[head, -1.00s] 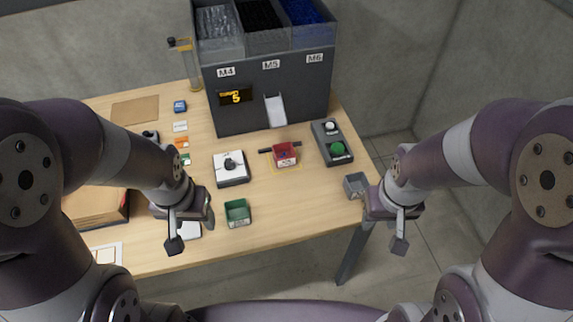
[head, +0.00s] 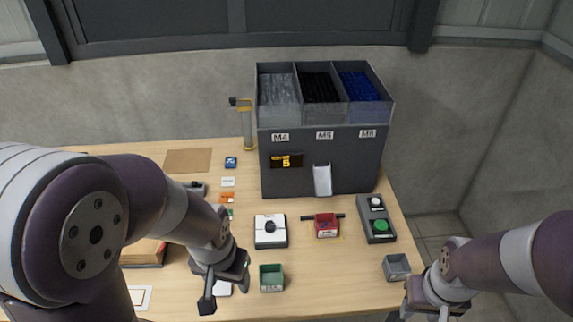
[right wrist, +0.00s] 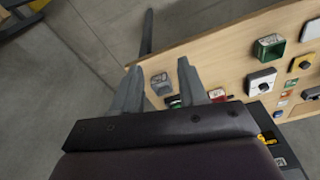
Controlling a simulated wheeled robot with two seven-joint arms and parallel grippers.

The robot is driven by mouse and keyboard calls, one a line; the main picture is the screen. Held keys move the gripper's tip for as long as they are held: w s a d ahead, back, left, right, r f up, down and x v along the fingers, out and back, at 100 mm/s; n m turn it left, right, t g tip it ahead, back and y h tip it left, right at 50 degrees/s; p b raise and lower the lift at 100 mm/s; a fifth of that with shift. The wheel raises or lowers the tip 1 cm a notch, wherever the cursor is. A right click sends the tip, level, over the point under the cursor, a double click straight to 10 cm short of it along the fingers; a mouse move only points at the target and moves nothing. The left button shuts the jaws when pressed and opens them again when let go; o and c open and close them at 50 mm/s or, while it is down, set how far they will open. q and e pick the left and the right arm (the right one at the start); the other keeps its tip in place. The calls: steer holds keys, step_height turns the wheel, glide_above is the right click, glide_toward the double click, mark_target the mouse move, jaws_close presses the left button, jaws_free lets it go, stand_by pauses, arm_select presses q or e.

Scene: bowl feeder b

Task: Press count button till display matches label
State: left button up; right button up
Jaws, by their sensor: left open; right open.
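The display (head: 287,161) on the front of the grey feeder (head: 318,150) shows a yellow 5. A grey button box (head: 376,219) stands at the right of the table, with a white button (head: 376,202) and a larger green button (head: 381,226). A red bin (head: 327,225) with a small label, too small to read, sits below the chute. My left gripper (head: 226,288) is open and empty, left of the green bin. My right gripper (head: 426,307) is open near the table's right edge, partly cut off; its fingers (right wrist: 159,68) also show in the right wrist view.
A white box with a black knob (head: 270,231) stands left of the red bin. A green bin (head: 271,278) and a grey bin (head: 396,267) are near the front. Three hoppers labelled M4, M5 and M6 top the feeder. Bare table lies between the bins.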

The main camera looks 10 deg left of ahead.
jaws_close()
stand_by(1.9)
